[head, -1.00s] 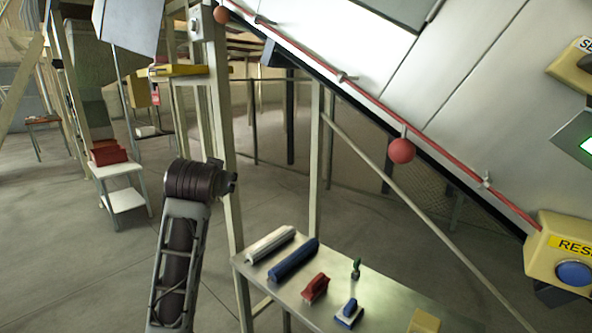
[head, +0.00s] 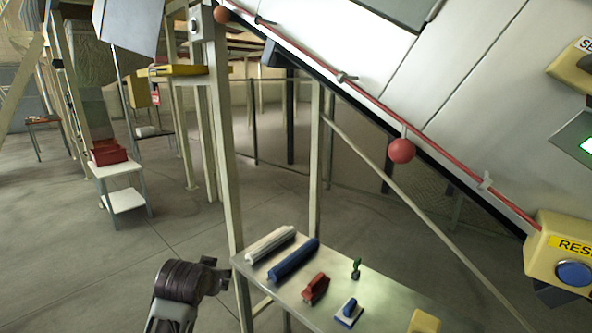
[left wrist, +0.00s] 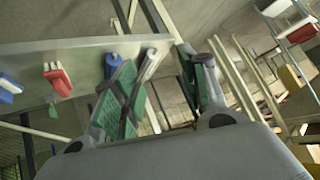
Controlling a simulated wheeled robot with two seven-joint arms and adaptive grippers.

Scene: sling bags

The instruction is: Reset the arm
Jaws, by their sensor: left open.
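My left arm (head: 185,285) shows at the bottom left of the head view, beside the left end of the metal table. The fingers of my left gripper (left wrist: 163,80) show in the left wrist view, with green pads, spread apart with nothing held between them. The table items lie beyond the fingers there, apart from them as far as I can tell. My right gripper is in neither view.
A metal table (head: 385,290) holds a white roll (head: 271,243), a blue roll (head: 294,260), a red-handled item (head: 315,288) and a blue-and-white one (head: 349,312). A sloped white panel with a red cord (head: 455,167) hangs above.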

